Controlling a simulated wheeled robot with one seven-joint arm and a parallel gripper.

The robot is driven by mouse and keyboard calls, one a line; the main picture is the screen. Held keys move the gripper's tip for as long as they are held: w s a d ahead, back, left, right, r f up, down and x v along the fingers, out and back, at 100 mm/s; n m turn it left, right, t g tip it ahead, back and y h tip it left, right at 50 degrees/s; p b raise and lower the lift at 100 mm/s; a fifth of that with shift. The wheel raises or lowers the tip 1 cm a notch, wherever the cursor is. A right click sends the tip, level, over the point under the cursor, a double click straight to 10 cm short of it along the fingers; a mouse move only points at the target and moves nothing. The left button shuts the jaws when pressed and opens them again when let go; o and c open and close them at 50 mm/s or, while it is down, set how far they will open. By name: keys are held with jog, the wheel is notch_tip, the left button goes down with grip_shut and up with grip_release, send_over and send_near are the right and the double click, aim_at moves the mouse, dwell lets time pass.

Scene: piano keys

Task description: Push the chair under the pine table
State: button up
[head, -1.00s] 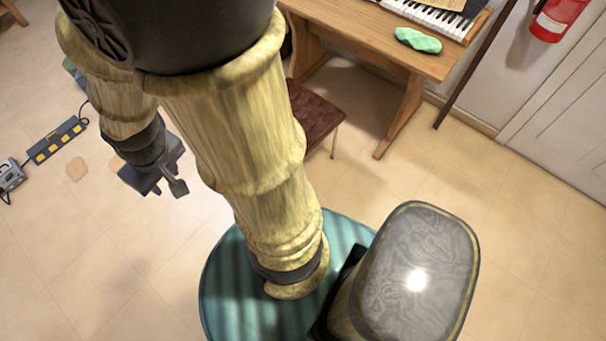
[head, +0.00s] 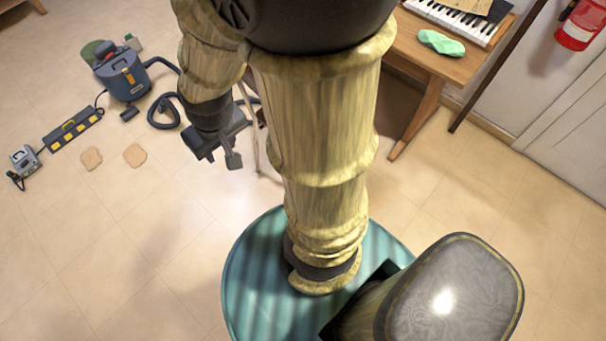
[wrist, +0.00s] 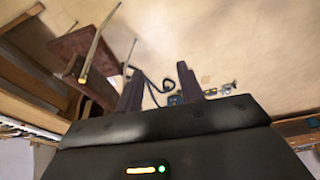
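The pine table (head: 435,65) stands at the upper right of the head view, partly behind my arm. It also lines the left edge of the wrist view (wrist: 30,85). The chair has a dark red seat (wrist: 85,42) and thin pale legs, seen at the upper left of the wrist view near the table. In the head view my arm hides most of the chair; only a thin leg (head: 256,150) shows. My gripper (head: 222,150) is beside that leg; contact cannot be told. In the wrist view its fingers (wrist: 160,86) are apart, with nothing held.
A keyboard (head: 452,18) and a green object (head: 440,42) lie on the table. A blue vacuum cleaner (head: 126,82) with a hose, a power strip (head: 72,130) and a grey device (head: 24,158) are on the left floor. A fire extinguisher (head: 580,28) hangs at right. The lower-left floor is clear.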

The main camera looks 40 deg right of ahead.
jog(key=shift+o, duration=0.6)
jog(key=shift+f, duration=0.15)
jog(key=w+d+f+m+t+h+b, duration=0.1)
jog(key=w+d+f+m+b, duration=0.3)
jog(key=f+b, duration=0.65)
jog(key=w+f+m+t+h+b, duration=0.15)
jog(key=w+f+b, duration=0.5)
jog(key=f, duration=0.65)
jog(key=w+d+f+m+h+b, duration=0.1)
jog(key=w+d+f+m+b, duration=0.3)
jog(key=f+b, duration=0.6)
jog(key=s+d+f+m+g+h+b, duration=0.1)
jog(key=d+f+m+h+b, duration=0.3)
jog(key=f+b, duration=1)
jog(key=s+d+f+m+g+h+b, duration=0.1)
jog(key=d+f+m+g+h+b, duration=0.2)
jog(key=d+f+h+b, duration=0.4)
notch_tip(320, 180, down, 15)
jog(key=d+m+b, duration=0.1)
jog(key=d+b, duration=0.1)
jog(key=b, duration=0.5)
jog(key=shift+h, duration=0.35)
jog(key=shift+r+g, duration=0.15)
jog(key=shift+g, duration=0.1)
jog(key=shift+d, duration=0.15)
